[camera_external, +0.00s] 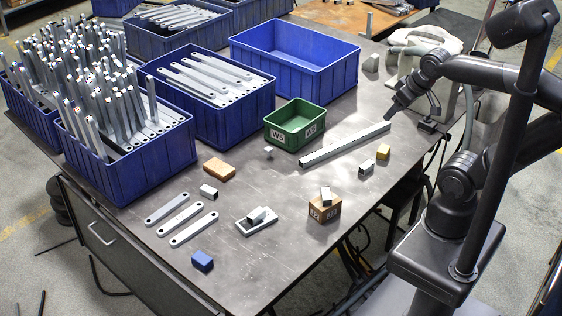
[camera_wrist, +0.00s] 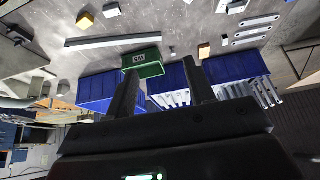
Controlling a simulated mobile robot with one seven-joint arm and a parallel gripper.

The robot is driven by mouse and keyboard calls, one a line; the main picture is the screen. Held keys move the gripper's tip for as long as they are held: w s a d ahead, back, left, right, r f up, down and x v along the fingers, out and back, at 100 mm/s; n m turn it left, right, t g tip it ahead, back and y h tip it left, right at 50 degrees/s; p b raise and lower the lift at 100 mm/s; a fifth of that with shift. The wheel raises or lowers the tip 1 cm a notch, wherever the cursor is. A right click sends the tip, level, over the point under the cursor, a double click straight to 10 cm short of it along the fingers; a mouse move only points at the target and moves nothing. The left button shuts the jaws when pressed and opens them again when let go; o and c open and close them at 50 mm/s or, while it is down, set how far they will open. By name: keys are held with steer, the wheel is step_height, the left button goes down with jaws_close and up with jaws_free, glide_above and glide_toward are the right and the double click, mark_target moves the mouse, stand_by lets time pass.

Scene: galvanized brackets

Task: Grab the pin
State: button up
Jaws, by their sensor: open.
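A small grey pin (camera_external: 268,152) with a wider head stands on the table just left of the green bin (camera_external: 295,124). In the wrist view the pin (camera_wrist: 172,50) shows small, beside the green bin (camera_wrist: 142,64). My gripper (camera_external: 391,115) is over the table's right side, near the far end of a long metal bar (camera_external: 345,144), well right of the pin. In the wrist view its two dark fingers (camera_wrist: 160,66) are spread apart with nothing between them.
Blue crates (camera_external: 215,110) with metal links stand left and behind; one blue crate (camera_external: 300,62) is empty. Small blocks lie around: an orange block (camera_external: 219,168), a yellow block (camera_external: 383,152), a wooden block (camera_external: 325,210) with a metal piece on top. The table between pin and wooden block is clear.

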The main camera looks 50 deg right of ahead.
steer(key=w+d+f+n+t, duration=0.1)
steer(key=w+f+n, duration=0.2)
steer(key=w, duration=0.5)
steer(key=w+f+n, duration=0.3)
steer(key=w+f, duration=0.1)
steer(key=w, duration=0.4)
steer(key=w+d+f+n+t+h, duration=0.1)
steer(key=w+f+n, duration=0.6)
steer(key=w+f, duration=0.35)
steer(key=n+t, duration=0.5)
steer(key=n, duration=1.6)
glide_toward(271, 152)
steer(key=shift+d+r, duration=0.15)
steer(key=shift+d, duration=0.95)
steer(key=shift+w+a+f+n+t+y, duration=0.4)
steer(key=shift+a+n+t+y, duration=0.1)
steer(key=shift+n, duration=0.5)
steer(key=x, duration=0.4)
steer(key=shift+w+f, duration=0.15)
steer(key=shift+f+x, duration=0.2)
steer(key=shift+x, duration=2.85)
steer(key=shift+a, duration=0.2)
